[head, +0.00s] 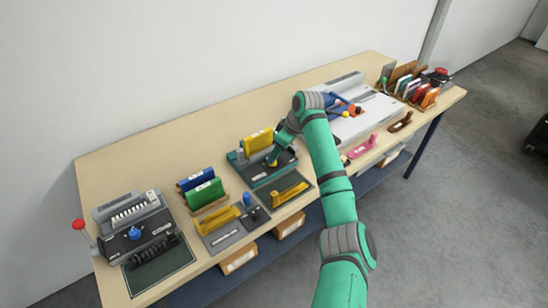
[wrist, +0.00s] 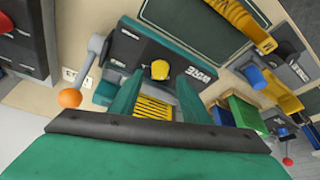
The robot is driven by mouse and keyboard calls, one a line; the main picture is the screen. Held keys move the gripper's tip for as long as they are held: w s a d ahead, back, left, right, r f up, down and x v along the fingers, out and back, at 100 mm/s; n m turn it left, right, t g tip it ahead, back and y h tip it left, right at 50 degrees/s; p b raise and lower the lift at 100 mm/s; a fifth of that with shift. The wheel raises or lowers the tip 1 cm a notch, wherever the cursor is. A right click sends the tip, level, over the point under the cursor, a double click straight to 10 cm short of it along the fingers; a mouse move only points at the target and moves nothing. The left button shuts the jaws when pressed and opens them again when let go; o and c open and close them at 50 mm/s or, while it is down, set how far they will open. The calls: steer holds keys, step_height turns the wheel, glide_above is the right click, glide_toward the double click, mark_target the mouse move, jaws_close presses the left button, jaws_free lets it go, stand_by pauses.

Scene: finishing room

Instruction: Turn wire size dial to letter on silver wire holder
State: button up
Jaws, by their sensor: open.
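A teal machine with a dark top (head: 262,178) stands mid-table. In the wrist view its dark top (wrist: 205,57) carries a yellow dial (wrist: 160,70) with white marks around it, too small to read. My gripper (wrist: 158,86) is open, with one teal finger on either side of the dial in this view; I cannot tell whether they touch it. In the head view my gripper (head: 275,158) is over this machine. A yellow holder (head: 289,194) lies on the dark mat in front. I cannot make out which holder is the silver one or its letter.
A lever with an orange ball (wrist: 70,98) stands beside the teal machine. A grey punch (head: 132,236) with a blue knob and red-ended lever is at left. Blue and green booklets (head: 205,191) stand between. A white machine (head: 365,118) is at right.

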steer(key=shift+x, duration=1.7)
steer(key=c, duration=1)
steer(key=m+t, duration=0.1)
steer(key=m, duration=0.2)
steer(key=m+h, duration=0.1)
steer(key=m, duration=0.1)
steer(key=shift+s+a+m+t+h, duration=0.1)
steer(key=shift+a+m+t+h, duration=0.1)
steer(key=shift+m+t+h, duration=0.15)
steer(key=m+h, duration=0.1)
steer(key=m, duration=0.2)
steer(key=m+h, duration=0.1)
steer(key=m, duration=0.2)
steer(key=shift+a+t, duration=0.2)
steer(key=shift+t, duration=0.05)
steer(key=shift+c, duration=0.2)
steer(key=m+h, duration=0.1)
steer(key=m, duration=0.2)
steer(key=m+h, duration=0.1)
steer(key=m, duration=0.2)
steer(key=shift+a+m+g+h, duration=0.15)
steer(key=shift+m+g+h, duration=0.1)
steer(key=shift+m+g, duration=0.15)
steer(key=m+g+h, duration=0.1)
steer(key=m, duration=0.4)
steer(key=shift+m+h, duration=0.3)
steer(key=shift+m, duration=0.05)
